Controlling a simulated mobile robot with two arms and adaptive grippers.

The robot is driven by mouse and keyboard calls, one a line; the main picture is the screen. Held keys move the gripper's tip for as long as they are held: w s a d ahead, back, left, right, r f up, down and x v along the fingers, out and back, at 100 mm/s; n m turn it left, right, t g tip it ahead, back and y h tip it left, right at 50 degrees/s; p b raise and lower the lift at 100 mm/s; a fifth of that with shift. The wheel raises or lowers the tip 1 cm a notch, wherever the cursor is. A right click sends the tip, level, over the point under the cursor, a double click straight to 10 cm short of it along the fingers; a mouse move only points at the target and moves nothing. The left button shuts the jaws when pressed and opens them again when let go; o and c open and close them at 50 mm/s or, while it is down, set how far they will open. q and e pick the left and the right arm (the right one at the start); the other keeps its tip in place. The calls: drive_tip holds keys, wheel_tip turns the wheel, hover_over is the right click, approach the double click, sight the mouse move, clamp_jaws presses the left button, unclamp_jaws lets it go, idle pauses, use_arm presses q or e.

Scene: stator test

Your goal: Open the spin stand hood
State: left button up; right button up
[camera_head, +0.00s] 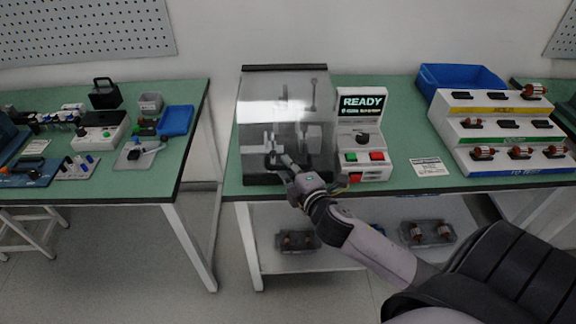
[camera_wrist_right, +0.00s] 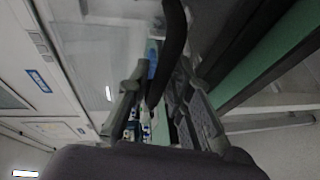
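The spin stand hood (camera_head: 262,98) is a clear box with a dark top edge, standing over a dark base on the middle table. It looks lowered, and the fixture inside shows through it. My right gripper (camera_head: 277,160) is at the lower front of the hood. In the right wrist view my right gripper (camera_wrist_right: 162,75) has its fingers spread, one on each side of a dark bar (camera_wrist_right: 174,40), which looks like the hood's handle. A gap shows between the left finger and the bar; contact on the other side is unclear. My left gripper is not in view.
A control console (camera_head: 373,140) reading READY stands just right of the hood. A paper card (camera_head: 429,166), a blue bin (camera_head: 462,77) and a tiered white rack (camera_head: 447,128) are farther right. The left table (camera_head: 183,176) carries tools, with a floor gap between tables.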

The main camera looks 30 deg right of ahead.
drive_tip(key=shift+w, duration=0.1)
drive_tip(key=shift+c, duration=0.2)
clamp_jaws()
idle(0.5)
